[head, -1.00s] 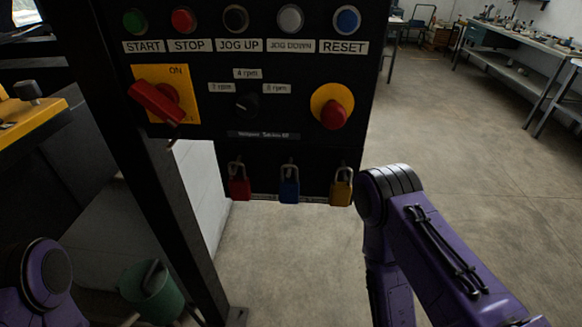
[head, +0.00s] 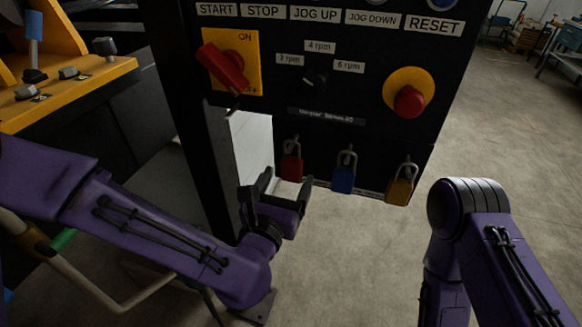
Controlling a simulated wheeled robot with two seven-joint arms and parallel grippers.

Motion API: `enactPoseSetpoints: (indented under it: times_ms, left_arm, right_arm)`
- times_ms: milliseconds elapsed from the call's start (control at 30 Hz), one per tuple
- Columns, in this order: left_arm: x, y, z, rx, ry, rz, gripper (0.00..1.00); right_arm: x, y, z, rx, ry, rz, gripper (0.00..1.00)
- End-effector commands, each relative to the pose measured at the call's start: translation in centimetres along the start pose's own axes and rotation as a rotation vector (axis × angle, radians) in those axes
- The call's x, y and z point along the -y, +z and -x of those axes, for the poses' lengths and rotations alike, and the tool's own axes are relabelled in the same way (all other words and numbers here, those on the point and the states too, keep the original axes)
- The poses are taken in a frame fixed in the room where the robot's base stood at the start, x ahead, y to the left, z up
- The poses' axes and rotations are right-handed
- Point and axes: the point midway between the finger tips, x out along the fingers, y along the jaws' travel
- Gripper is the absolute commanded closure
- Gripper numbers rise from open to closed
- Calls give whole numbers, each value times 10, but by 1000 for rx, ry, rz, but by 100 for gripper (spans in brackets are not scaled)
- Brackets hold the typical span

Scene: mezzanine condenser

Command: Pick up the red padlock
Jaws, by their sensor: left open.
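The red padlock (head: 291,166) hangs by its shackle at the lower left of the black control panel, leftmost in a row with a blue padlock (head: 344,177) and a yellow padlock (head: 401,189). My left gripper (head: 285,183) is open and empty, its fingers pointing up just below and left of the red padlock. I cannot tell whether a finger touches it. My right arm comes in at the lower right; its gripper is out of view.
The panel carries a red rotary switch (head: 222,68) on a yellow plate, a small black knob (head: 315,77) and a red emergency button (head: 409,101). A dark post (head: 203,160) stands left of the padlocks. The floor below and right is clear.

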Motion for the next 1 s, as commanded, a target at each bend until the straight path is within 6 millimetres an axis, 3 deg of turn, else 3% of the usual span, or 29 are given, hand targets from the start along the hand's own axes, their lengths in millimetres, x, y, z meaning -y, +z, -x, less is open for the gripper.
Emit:
enactPoseSetpoints:
  times_ms: [267, 400, 633, 800, 833, 1000]
  left_arm:
    - [-8, 7, -42, -2, 1, -6, 23]
    - [-8, 3, -59, -2, 0, -6, 23]
    - [-8, 0, -61, -2, 0, -5, 23]
    - [-8, 0, -61, -2, 0, -5, 79]
    - [-8, 0, -61, -2, 0, -5, 83]
    - [-8, 1, -61, -2, 0, -5, 83]
  right_arm:
    - [-2, -12, 28, 0, 0, 0, 57]
    - [-3, -13, 30, 0, 0, 0, 57]
    - [-2, -12, 28, 0, 0, 0, 57]
    - [-2, -12, 28, 0, 0, 0, 57]
    - [-2, -12, 28, 0, 0, 0, 57]
    - [-3, -12, 28, 0, 0, 0, 57]
